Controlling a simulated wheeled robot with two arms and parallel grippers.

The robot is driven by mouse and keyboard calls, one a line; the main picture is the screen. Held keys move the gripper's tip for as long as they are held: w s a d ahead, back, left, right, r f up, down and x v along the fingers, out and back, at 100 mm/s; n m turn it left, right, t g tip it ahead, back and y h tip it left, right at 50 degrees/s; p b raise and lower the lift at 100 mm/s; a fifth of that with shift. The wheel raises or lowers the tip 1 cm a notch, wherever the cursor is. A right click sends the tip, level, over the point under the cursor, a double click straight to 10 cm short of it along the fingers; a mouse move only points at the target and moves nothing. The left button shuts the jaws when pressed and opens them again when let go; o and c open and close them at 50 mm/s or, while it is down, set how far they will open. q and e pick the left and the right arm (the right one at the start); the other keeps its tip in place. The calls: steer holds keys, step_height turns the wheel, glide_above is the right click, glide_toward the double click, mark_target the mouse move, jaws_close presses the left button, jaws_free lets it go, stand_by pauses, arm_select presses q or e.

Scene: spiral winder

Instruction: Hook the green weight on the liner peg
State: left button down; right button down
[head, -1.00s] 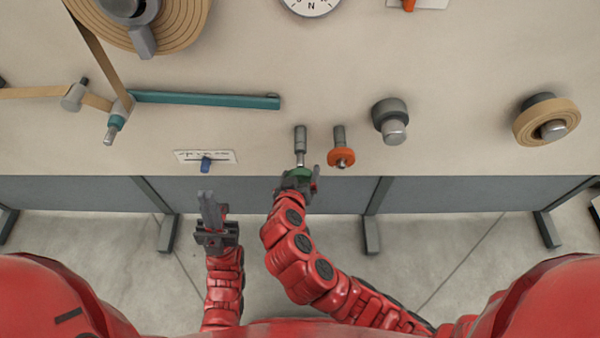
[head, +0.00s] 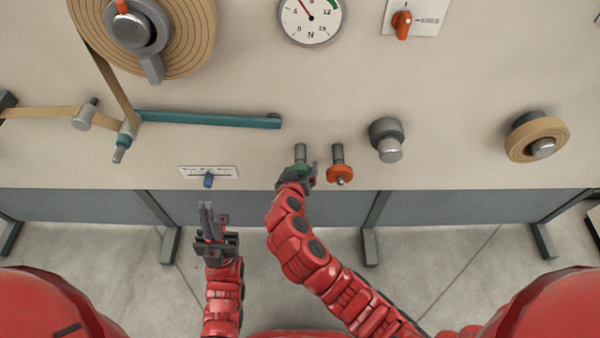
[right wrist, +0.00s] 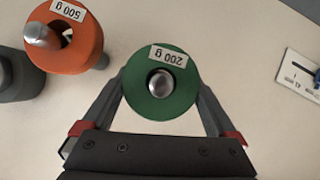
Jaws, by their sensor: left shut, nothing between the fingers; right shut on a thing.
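The green weight (head: 301,168), a disc labelled 200 g, is in my right gripper (head: 298,174) at the panel's lower part. In the right wrist view the green weight (right wrist: 143,88) sits between both fingers (right wrist: 160,92), and the round silver end of a peg (right wrist: 160,82) shows in its hole. In the head view a grey peg (head: 300,151) stands directly behind it. My left gripper (head: 206,208) is shut and empty, below the panel edge. No label shows which peg is the liner peg.
An orange 500 g weight (head: 340,174) hangs on the neighbouring peg (head: 338,152), close to my right gripper. A grey knob (head: 388,140), a tape roll (head: 536,140), a teal bar (head: 207,118) and a slider plate (head: 208,172) are on the panel.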

stand_by(0.3)
jaws_free()
